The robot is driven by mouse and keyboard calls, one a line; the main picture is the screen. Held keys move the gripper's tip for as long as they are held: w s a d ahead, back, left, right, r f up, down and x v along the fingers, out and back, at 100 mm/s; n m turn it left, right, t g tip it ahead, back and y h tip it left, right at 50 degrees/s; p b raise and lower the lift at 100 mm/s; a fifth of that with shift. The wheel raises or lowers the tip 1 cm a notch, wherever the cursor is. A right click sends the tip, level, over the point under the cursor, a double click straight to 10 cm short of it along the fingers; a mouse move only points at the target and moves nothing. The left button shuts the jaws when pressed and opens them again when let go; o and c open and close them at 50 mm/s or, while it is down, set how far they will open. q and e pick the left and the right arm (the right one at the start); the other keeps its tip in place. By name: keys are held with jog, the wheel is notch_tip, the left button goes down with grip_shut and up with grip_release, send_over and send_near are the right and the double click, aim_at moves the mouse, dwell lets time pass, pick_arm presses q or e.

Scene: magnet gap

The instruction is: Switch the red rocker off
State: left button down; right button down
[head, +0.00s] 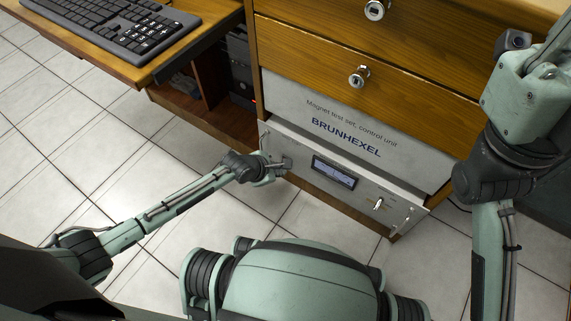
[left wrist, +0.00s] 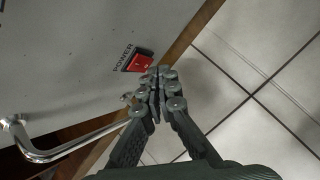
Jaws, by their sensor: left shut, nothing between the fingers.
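The red rocker (left wrist: 138,62) sits on the grey front panel beside the printed word POWER in the left wrist view. My left gripper (left wrist: 157,73) is shut and empty, its fingertips close beside the rocker. I cannot tell whether they touch it. In the head view my left gripper (head: 283,165) is at the left end of the control unit (head: 400,207), and the rocker cannot be made out there. Which way the rocker is tipped is not clear. My right arm shows at the right, but its gripper is out of view.
A metal handle (left wrist: 60,150) stands out from the panel near my left gripper. The unit also has a lit display (head: 334,172) and a metal lever (head: 378,203). Wooden drawers (head: 400,75) are above. A desk with a keyboard (head: 120,25) is at upper left. Tiled floor is open in front.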

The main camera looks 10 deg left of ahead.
pick_arm(q)
jog(key=shift+w+d, duration=0.1)
jog(key=shift+w, duration=0.2)
dwell(0.5)
jog(key=shift+s+a+r+p, duration=0.1)
jog(key=shift+s+a+p, duration=0.2)
jog(key=shift+s+p, duration=0.55)
jog(key=shift+w, duration=0.1)
